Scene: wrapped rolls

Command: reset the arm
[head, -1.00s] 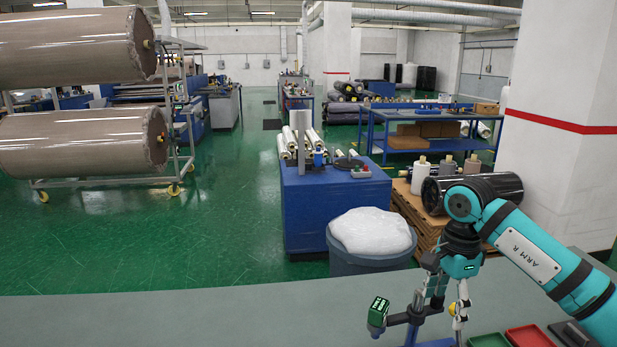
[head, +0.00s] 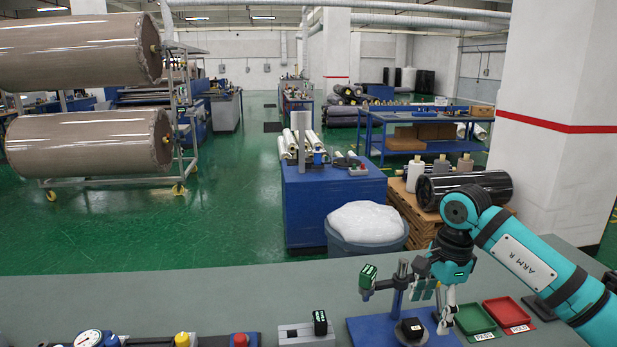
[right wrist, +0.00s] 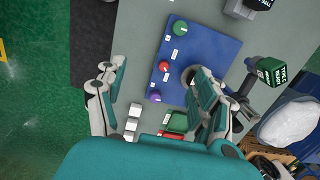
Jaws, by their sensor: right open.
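My right arm comes in from the right in the head view. Its gripper (head: 437,300) is open and points down over the bench, beside the blue test stand (head: 368,328) with its post and green-lit gauge (head: 368,277). In the right wrist view the two fingers of the gripper (right wrist: 158,80) are spread wide with nothing between them. One finger overlaps part of a blue board (right wrist: 183,45) with green, red and purple knobs; I cannot tell whether it touches. My left gripper is not in view.
A green tray (head: 474,320) and a red tray (head: 507,312) lie right of the stand. A dial gauge (head: 88,339), a red button (head: 241,340) and a small grey device (head: 300,333) line the bench front. The bench's middle left (head: 200,295) is clear.

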